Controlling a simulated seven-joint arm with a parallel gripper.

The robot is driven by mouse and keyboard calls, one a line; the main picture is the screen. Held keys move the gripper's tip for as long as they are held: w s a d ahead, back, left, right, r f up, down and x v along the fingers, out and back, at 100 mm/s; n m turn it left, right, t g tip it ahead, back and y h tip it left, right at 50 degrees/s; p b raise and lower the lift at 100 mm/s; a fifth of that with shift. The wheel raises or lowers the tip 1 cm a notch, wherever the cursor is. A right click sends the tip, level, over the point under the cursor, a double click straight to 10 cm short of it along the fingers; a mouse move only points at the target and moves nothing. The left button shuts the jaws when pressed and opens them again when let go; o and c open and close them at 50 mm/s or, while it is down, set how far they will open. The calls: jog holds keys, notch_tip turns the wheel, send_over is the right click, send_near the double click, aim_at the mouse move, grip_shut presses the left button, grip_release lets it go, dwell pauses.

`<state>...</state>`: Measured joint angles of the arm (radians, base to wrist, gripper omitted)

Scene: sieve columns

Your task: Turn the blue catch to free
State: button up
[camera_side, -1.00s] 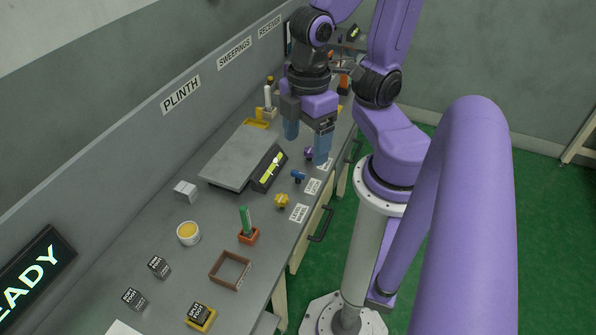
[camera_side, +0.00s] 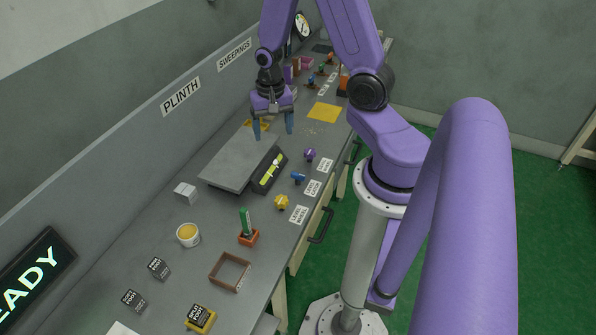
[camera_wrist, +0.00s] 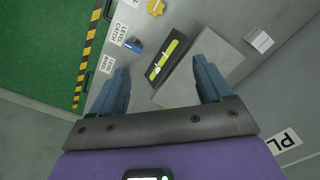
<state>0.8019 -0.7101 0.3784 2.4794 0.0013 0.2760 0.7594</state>
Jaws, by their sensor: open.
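The blue catch (camera_side: 298,178) is a small blue handle on the grey bench, between a yellow knob (camera_side: 281,201) and a purple knob (camera_side: 310,154), beside a dark panel with a yellow-green level strip (camera_side: 270,172). In the wrist view the blue catch (camera_wrist: 134,45) is at upper centre-left, near a label reading LEVEL CATCH. My gripper (camera_side: 273,134) is open and empty above the far end of the grey plate, apart from the catch. Its blue fingers (camera_wrist: 161,66) frame the level panel in the wrist view. The catch is unobstructed.
A grey plate (camera_side: 236,164) adjoins the level panel. A yellow mat (camera_side: 325,112) lies beyond. The wall with PLINTH and SWEEPINGS signs bounds the left.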

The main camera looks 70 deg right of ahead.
aim_at(298, 174)
jog(key=s+d+f+m, duration=0.3)
jog(key=d+f+m, duration=0.3)
jog(key=d+m, duration=0.25)
jog(key=f, duration=1.7)
jog(key=shift+s+d+f, duration=0.1)
jog(key=shift+d, duration=0.25)
jog(key=c, duration=1)
jog(key=shift+c, duration=0.2)
